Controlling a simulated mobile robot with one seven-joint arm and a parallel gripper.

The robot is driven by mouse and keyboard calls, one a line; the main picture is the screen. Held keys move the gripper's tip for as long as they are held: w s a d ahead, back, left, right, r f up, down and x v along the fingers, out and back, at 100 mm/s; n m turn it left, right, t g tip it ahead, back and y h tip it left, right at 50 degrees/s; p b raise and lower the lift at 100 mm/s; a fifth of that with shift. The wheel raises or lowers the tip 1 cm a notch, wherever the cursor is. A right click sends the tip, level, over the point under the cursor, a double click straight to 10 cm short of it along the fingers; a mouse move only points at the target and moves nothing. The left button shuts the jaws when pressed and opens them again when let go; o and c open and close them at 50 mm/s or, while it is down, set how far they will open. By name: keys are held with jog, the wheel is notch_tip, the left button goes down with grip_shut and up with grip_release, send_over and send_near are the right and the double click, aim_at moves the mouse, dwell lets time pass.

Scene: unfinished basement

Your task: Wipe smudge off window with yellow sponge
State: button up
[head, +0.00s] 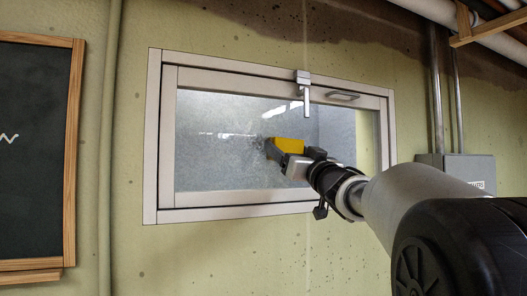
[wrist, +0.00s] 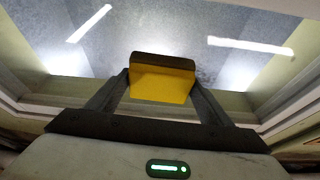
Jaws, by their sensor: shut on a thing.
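A small white-framed window (head: 215,135) is set in the wall ahead in the head view; its glass also fills the top of the wrist view (wrist: 155,30). A hazy grey smudge (head: 240,147) shows on the glass, just left of the sponge. My gripper (wrist: 160,85) is shut on the yellow sponge (wrist: 160,84), which has a dark face turned to the glass. In the head view the sponge (head: 289,145) is in front of the middle of the pane. I cannot tell whether it touches the glass.
A latch (head: 304,90) hangs from the top of the window frame, with a handle (head: 342,96) to its right. A blackboard (head: 35,150) is on the wall at left, beside a vertical pipe (head: 106,150). A grey electrical box (head: 468,172) with conduits is at right.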

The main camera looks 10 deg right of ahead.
aim_at(301, 152)
jog(key=shift+w+d, duration=0.2)
jog(key=shift+d, duration=0.65)
jog(key=shift+w+d, duration=0.15)
jog(key=shift+d, duration=0.65)
jog(key=shift+s+a+b, duration=0.45)
jog(key=shift+a+b, duration=0.45)
jog(key=shift+a, duration=1.35)
jog(key=shift+s+a+b, duration=0.45)
jog(key=shift+a+b, duration=0.45)
jog(key=shift+a, duration=1.35)
jog(key=shift+s+a+b, duration=0.45)
jog(key=shift+a+b, duration=0.45)
jog(key=shift+a, duration=1.35)
jog(key=shift+s+d+p, duration=0.15)
jog(key=shift+s+d, duration=0.05)
jog(key=shift+s, duration=0.75)
jog(key=shift+s+d+p, duration=0.15)
jog(key=shift+s+d, duration=0.1)
jog(key=shift+s, duration=0.75)
jog(key=shift+s+d+p, duration=0.15)
jog(key=shift+s+d, duration=0.05)
jog(key=shift+s, duration=0.75)
jog(key=shift+s, duration=0.15)
jog(key=s, duration=0.2)
jog(key=shift+s+d+p, duration=0.3)
jog(key=shift+s, duration=0.05)
